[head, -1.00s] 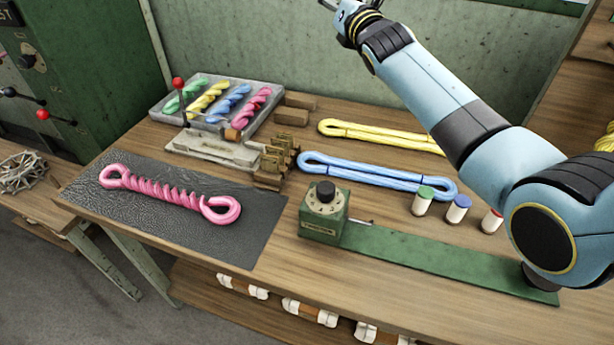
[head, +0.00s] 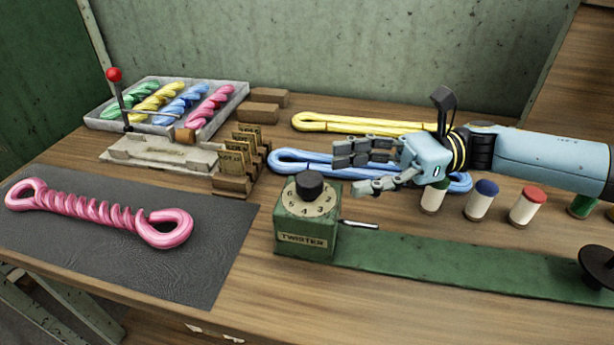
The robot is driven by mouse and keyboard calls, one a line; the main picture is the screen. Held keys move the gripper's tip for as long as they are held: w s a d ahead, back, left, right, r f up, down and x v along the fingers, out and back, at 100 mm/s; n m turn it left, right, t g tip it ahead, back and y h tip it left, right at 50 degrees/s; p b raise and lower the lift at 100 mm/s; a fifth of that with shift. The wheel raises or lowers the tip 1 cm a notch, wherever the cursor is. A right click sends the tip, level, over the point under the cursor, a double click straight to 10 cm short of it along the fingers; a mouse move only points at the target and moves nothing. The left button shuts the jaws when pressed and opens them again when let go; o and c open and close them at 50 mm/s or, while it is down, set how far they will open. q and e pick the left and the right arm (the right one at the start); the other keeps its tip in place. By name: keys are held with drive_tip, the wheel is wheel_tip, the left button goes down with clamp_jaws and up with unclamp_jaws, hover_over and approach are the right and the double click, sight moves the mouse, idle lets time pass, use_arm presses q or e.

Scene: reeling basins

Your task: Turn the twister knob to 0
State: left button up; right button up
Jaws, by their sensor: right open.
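The twister (head: 307,240) is a green box with a name plate on its front, at the middle of the table in the head view. Its black twister knob (head: 309,184) stands on a pale round dial (head: 322,204) with numbers around it. The numbers 2 to 6 can be read; a 0 and the knob's pointer cannot be made out. My right gripper (head: 352,167) is open and empty, its grey fingers pointing left. It is just right of the knob and apart from it, above the blue skein. My left gripper is not in view.
A blue skein (head: 290,160) and a yellow skein (head: 320,123) lie behind. Several capped jars (head: 481,203) stand right of the twister. A green rail (head: 450,262) runs right from it. A pink twisted skein (head: 95,208) lies on a dark mat (head: 185,270) at left.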

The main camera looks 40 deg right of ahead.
sight(309, 178)
drive_tip(key=p+x, duration=0.1)
drive_tip(key=x, duration=0.5)
drive_tip(key=shift+a+r, duration=0.1)
drive_tip(key=shift+r, duration=0.05)
drive_tip(key=shift+w+a, duration=0.15)
drive_tip(key=shift+a, duration=0.3)
clamp_jaws()
drive_tip(key=n+g+b, duration=0.1)
drive_tip(key=g+b, duration=0.1)
drive_tip(key=b, duration=0.2)
drive_tip(key=n+g+y+b, duration=0.1)
drive_tip(key=n+g+b, duration=0.1)
drive_tip(key=b, duration=0.3)
drive_tip(key=shift+f+g, duration=0.3)
drive_tip(key=shift+f, duration=0.1)
drive_tip(key=shift+r+g+b, duration=0.2)
drive_tip(key=shift+g+b, duration=0.1)
drive_tip(key=shift+b, duration=0.3)
drive_tip(key=shift+r, duration=0.15)
